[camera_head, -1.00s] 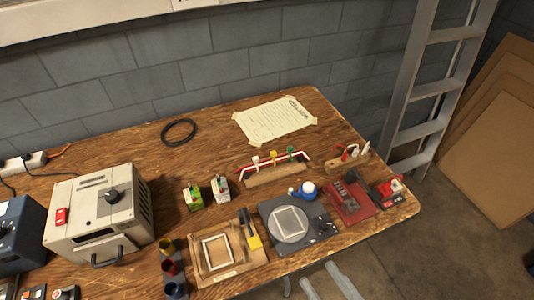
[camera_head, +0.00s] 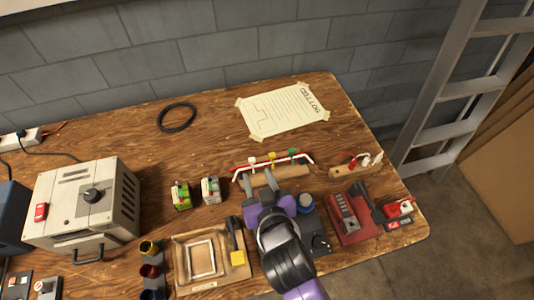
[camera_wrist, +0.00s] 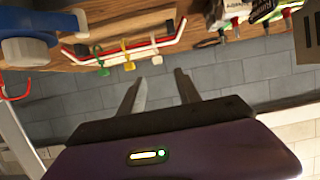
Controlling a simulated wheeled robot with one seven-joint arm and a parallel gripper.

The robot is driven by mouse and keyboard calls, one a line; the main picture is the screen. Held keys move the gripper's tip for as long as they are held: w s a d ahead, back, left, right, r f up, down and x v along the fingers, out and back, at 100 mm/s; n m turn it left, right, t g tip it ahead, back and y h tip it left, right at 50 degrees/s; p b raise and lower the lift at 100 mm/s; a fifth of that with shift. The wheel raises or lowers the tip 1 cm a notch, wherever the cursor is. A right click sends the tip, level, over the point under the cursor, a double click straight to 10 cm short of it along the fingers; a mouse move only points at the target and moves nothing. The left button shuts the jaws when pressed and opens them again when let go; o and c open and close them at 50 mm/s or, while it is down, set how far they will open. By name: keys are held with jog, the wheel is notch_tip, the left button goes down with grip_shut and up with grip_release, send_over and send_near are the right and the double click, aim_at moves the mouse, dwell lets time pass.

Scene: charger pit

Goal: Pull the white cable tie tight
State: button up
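The white cable tie (camera_head: 251,161) is the leftmost of three on a red and white cable bundle (camera_head: 266,165), carried by a wooden block. The yellow tie (camera_head: 272,158) is in the middle and the green tie (camera_head: 293,154) on the right. In the wrist view, which is turned over, the white tie (camera_wrist: 156,46) is right of the yellow. My gripper (camera_head: 258,178) is in front of the bundle, apart from the ties. It is open and empty, and its two fingers also show apart in the wrist view (camera_wrist: 159,80). The arm hides part of the turntable device.
Two small terminal blocks (camera_head: 210,190) stand to the left. The table behind the bundle is mostly clear.

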aim_at(252, 160)
jog(key=x, duration=0.7)
jog(key=shift+w+f, duration=0.25)
jog(key=shift+w, duration=0.1)
grip_shut()
dwell(1.2)
